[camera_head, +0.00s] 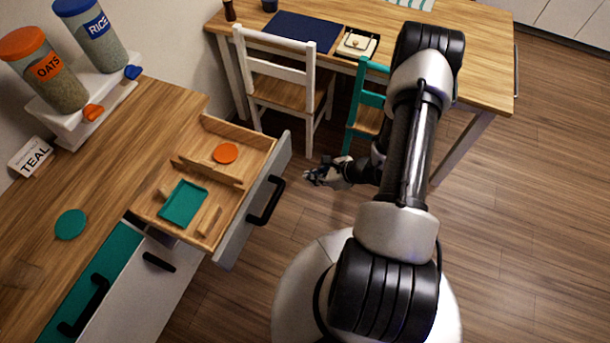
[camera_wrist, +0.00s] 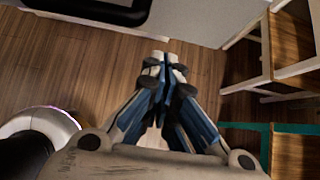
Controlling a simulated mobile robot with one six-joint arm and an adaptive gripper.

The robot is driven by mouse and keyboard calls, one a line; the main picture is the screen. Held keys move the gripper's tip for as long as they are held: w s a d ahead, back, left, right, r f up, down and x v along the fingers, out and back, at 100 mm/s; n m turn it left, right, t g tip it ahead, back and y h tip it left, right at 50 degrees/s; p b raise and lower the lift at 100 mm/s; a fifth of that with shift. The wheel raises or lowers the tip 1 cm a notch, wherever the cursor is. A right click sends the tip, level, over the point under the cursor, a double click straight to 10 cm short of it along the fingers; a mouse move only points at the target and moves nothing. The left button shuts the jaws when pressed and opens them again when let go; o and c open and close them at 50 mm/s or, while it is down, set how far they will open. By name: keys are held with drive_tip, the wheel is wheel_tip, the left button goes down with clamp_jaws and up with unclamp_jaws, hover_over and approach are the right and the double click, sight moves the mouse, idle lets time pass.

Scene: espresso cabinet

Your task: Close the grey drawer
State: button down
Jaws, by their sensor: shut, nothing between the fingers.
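The grey drawer (camera_head: 253,199) is pulled open from the wooden cabinet in the head view. Its grey front has a black handle (camera_head: 267,201). Inside its wooden box lie an orange disc (camera_head: 226,153) and a teal tray (camera_head: 183,204), with wooden dividers. My gripper (camera_head: 312,178) is shut and empty, to the right of the drawer front and apart from it. In the wrist view, my gripper's fingers (camera_wrist: 165,65) are together. Part of a grey front (camera_wrist: 185,18) and a black handle (camera_wrist: 100,8) show at the top of that view.
A white chair (camera_head: 285,80) and a teal chair (camera_head: 368,100) stand by a wooden table (camera_head: 480,60) behind my arm. The counter (camera_head: 60,180) holds OATS (camera_head: 48,70) and RICE (camera_head: 92,35) canisters. A teal drawer (camera_head: 95,275) is below the counter. Open floor lies right of the drawer.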

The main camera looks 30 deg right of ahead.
drive_tip(key=w+a+f+b, duration=0.2)
drive_tip(key=w+a+f, duration=0.3)
drive_tip(key=w, duration=0.3)
drive_tip(key=shift+a+f, duration=0.4)
drive_tip(key=shift+a, duration=0.05)
drive_tip(key=shift+w, duration=0.1)
